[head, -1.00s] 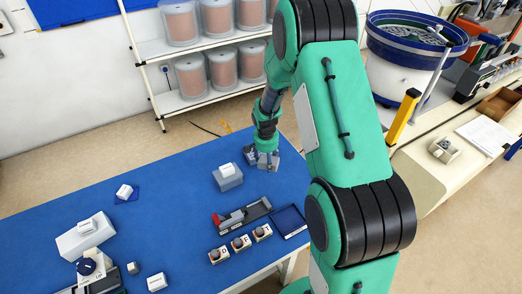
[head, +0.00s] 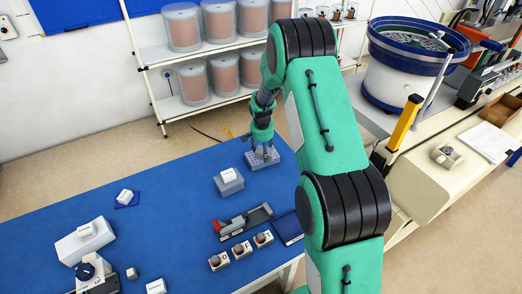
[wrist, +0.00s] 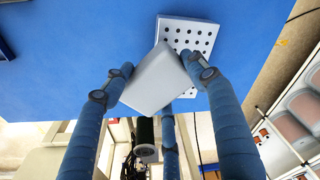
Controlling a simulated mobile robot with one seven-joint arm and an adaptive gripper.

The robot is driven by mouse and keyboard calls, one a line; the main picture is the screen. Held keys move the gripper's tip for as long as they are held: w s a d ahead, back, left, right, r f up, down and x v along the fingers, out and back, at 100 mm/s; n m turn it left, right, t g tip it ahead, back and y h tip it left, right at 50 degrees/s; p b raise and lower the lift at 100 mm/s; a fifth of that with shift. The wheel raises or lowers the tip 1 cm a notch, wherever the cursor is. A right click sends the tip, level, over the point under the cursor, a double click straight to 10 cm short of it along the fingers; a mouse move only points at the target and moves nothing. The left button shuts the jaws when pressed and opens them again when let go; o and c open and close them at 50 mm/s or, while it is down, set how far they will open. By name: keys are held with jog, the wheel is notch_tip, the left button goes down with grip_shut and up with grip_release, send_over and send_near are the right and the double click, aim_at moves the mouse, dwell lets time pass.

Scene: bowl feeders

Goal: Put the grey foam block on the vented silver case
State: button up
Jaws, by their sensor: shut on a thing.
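My gripper (wrist: 158,88) is shut on the grey foam block (wrist: 152,82), a plain pale grey piece held tilted between the fingers in the wrist view. The vented silver case (wrist: 201,38), with rows of dark holes on its top, lies beyond the block and is partly covered by it. In the head view my gripper (head: 262,152) is over the vented silver case (head: 259,165) near the table's far right edge. The block is hard to make out there among the fingers. I cannot tell whether block and case touch.
A grey box with a white block on top (head: 229,183) stands left of the case. A tray with a red part (head: 243,220), several knob boxes (head: 241,249) and a dark blue pad (head: 288,227) lie nearer. Open blue table (head: 165,225) extends left.

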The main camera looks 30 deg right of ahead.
aim_at(261, 148)
jog(key=shift+w+d+f, duration=0.1)
jog(key=shift+w+d, duration=0.2)
jog(key=shift+w, duration=0.6)
jog(key=shift+w+d+f, duration=0.1)
jog(key=shift+w+d, duration=0.15)
jog(key=shift+w, duration=0.6)
jog(key=shift+w+d+f, duration=0.1)
jog(key=shift+w+d, duration=0.2)
jog(key=shift+w, duration=0.6)
jog(key=shift+r, duration=0.1)
jog(key=shift+f+b, duration=0.45)
jog(key=shift+f, duration=1.3)
jog(key=o, duration=1)
jog(key=shift+f, duration=0.1)
jog(key=shift+c, duration=0.2)
notch_tip(261, 148, up, 12)
jog(key=s+a+p, duration=0.1)
jog(key=shift+a, duration=0.15)
